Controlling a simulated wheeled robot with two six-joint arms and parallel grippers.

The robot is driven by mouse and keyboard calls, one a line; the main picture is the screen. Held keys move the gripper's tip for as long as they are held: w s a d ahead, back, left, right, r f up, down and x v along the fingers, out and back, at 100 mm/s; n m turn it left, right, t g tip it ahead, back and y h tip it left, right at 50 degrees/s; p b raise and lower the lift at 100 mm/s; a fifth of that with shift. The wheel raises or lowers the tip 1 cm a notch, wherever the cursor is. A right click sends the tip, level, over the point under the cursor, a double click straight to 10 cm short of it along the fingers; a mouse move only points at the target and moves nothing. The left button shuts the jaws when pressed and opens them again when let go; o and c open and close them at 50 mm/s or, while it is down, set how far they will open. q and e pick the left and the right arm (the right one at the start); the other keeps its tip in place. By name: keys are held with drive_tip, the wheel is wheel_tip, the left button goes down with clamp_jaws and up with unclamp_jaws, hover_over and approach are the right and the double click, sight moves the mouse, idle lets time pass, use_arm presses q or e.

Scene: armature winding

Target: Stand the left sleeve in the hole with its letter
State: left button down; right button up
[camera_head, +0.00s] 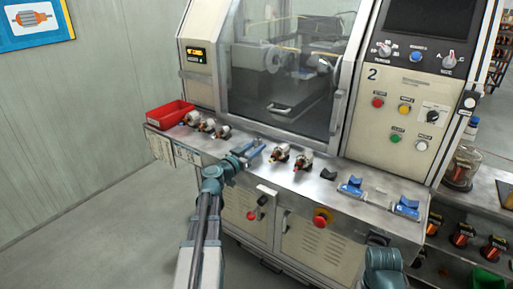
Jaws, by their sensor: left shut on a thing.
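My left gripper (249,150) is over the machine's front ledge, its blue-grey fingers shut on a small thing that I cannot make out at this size. I cannot pick out a sleeve, a lettered hole or a letter for certain. Two blue pieces, one at the left (350,186) and one at the right (406,208), sit on the right part of the ledge, well away from my left gripper. A small black block (328,174) sits left of them. Of my right arm only a teal link shows at the bottom right; its gripper is not in view.
A red bin (170,115) is at the left end. A red stop button (322,218) sticks out of the front below the ledge.

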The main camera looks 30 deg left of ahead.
sight(256, 144)
use_arm(q)
wheel_tip(256, 144, up, 10)
drive_tip(key=p, duration=1)
